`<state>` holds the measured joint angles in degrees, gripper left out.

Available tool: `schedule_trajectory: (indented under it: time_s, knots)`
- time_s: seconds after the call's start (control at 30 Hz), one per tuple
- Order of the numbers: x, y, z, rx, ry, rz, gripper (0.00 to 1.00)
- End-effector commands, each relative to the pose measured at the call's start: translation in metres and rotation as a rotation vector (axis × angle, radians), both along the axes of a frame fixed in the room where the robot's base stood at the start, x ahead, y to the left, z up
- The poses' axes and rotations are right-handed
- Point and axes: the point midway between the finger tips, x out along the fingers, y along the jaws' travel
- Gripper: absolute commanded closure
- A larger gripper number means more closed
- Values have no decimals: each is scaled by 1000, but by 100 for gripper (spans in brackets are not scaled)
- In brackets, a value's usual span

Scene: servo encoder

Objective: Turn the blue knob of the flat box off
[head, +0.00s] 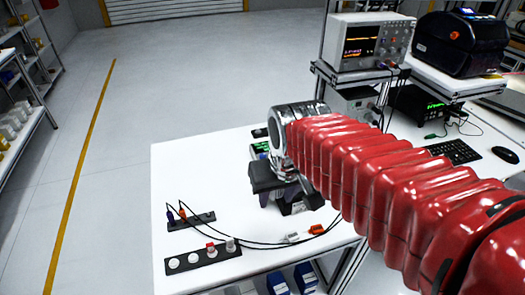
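My gripper (285,190) is over the white table, at the end of my red-sleeved arm, with its fingers pointing down. Its wrist and fingers are partly turned away, so I cannot tell how far the fingers are apart. A small dark device with a green display (261,148) sits behind the gripper and is mostly hidden by it. A dark and white item (298,208) shows just under the fingers; I cannot tell whether they touch it. I cannot make out a blue knob; the gripper and wrist cover part of the table.
The white table (180,150) is clear at its left. A black strip with plugs (191,221) and another with round buttons (203,256) lie at the front left. Black cables run to an orange connector (316,229). An oscilloscope (367,42) stands at the back right.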

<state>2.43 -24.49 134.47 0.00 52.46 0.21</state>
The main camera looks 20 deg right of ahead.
Motion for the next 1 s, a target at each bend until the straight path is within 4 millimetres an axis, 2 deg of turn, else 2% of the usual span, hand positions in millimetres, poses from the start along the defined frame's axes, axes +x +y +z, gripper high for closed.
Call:
schedule_trajectory:
  time_s: [0.57, 1.0]
  knots:
    - [95, -19, -2, 28, 121, -118, 62]
    - [169, -36, -13, 56, 202, -258, 62]
